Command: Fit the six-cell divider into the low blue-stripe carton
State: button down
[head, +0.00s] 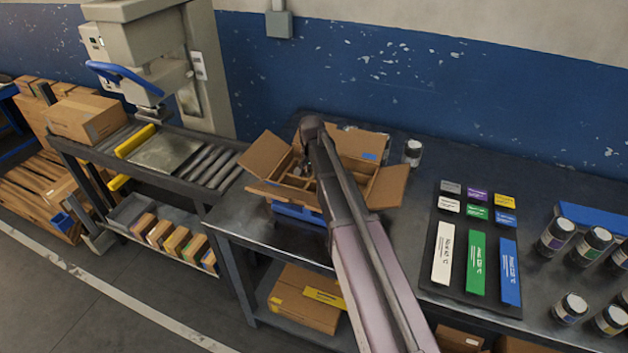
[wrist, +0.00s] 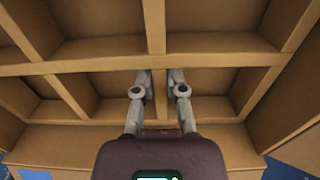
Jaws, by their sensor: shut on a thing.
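The low carton (head: 384,187) stands open on the dark bench in the head view, flaps spread, with a small blue mark on its far flap and blue beneath its front. The brown divider (head: 309,184) shows inside the carton's opening, partly hidden by my arm. In the wrist view the divider's crossing walls (wrist: 60,66) form several cells. My gripper (wrist: 161,78) is shut on a middle wall of the divider, its fingers on either side. In the head view my gripper (head: 305,165) is over the carton. I cannot tell whether the divider is fully seated.
A roller conveyor (head: 205,168) and sealing machine stand to the left. A white-lidded jar (head: 412,152) stands close right of the carton. A dark board with coloured labels (head: 452,285) and several jars fill the right side of the bench.

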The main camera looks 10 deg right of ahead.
jog(key=shift+f+b, duration=0.35)
jog(key=c, duration=0.7)
grip_release()
jog(key=shift+r, duration=0.25)
notch_tip(320, 180, up, 12)
jog(key=p, duration=1.2)
jog(key=shift+p, duration=0.4)
jog(key=shift+r, duration=0.2)
notch_tip(320, 180, up, 9)
jog(key=p, duration=0.9)
jog(key=shift+w+r, duration=0.1)
jog(key=shift+r, duration=0.1)
